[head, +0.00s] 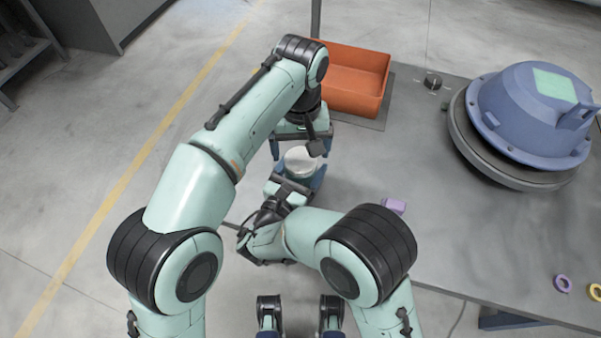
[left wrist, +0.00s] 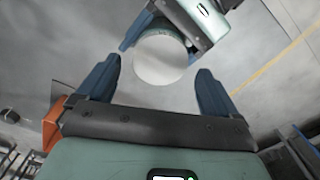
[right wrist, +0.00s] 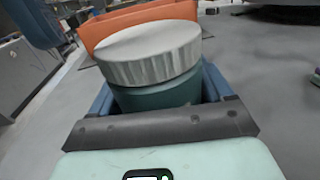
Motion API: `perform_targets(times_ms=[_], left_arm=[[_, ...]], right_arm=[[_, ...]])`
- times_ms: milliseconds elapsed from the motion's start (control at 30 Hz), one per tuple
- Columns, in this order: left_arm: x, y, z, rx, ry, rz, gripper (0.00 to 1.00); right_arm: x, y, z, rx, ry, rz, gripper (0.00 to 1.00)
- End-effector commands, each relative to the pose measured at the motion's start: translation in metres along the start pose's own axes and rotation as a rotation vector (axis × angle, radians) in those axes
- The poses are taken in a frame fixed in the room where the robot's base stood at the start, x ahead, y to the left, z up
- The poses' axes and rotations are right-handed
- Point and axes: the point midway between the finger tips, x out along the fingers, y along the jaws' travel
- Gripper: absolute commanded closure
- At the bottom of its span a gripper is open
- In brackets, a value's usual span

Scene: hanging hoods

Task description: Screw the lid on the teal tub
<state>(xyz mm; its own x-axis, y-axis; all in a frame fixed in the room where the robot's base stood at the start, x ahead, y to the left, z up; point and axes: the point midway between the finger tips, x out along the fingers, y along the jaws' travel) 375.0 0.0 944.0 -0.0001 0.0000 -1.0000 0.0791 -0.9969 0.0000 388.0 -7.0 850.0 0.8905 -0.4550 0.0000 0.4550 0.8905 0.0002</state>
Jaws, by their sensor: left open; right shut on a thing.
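The teal tub (right wrist: 160,95) stands upright between the fingers of my right gripper (head: 295,181), which is shut on it. The white ridged lid (right wrist: 148,52) sits on top of the tub; whether its thread is engaged cannot be told. The lid also shows in the head view (head: 301,156) and from above in the left wrist view (left wrist: 160,58). My left gripper (head: 300,147) is open and points down over the lid, with its fingers apart on either side and not touching it. One of its blue fingers shows at the upper left of the right wrist view.
An orange bin (head: 350,82) stands at the table's far left corner. A blue domed housing (head: 525,110) sits on a round base at the right. A purple block (head: 394,205), a purple ring (head: 563,284) and a yellow ring (head: 596,291) lie on the grey table (head: 440,240). Its middle is clear.

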Motion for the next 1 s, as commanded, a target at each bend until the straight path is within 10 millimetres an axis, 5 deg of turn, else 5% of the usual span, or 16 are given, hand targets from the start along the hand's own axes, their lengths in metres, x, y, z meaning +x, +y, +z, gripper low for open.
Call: perform_targets(times_ms=[200, 567, 733, 1000], left_arm=[[0.022, 0.0, 0.0, 0.0, -0.001, 0.0, 0.06], [0.026, 0.0, 0.0, 0.0, 0.0, 0.0, 0.06], [0.026, 0.0, 0.0, 0.0, 0.0, 0.0, 0.62], [0.026, 0.0, -0.001, 0.205, -0.001, 0.001, 0.64]], right_arm=[[0.0, 0.0, -0.001, -0.001, 0.002, 0.001, 1.0], [0.0, 0.0, -0.001, -0.001, 0.002, 0.001, 1.0], [0.0, 0.0, -0.001, -0.001, 0.002, 0.001, 1.0], [0.0, 0.0, -0.001, -0.001, 0.002, 0.001, 1.0]])
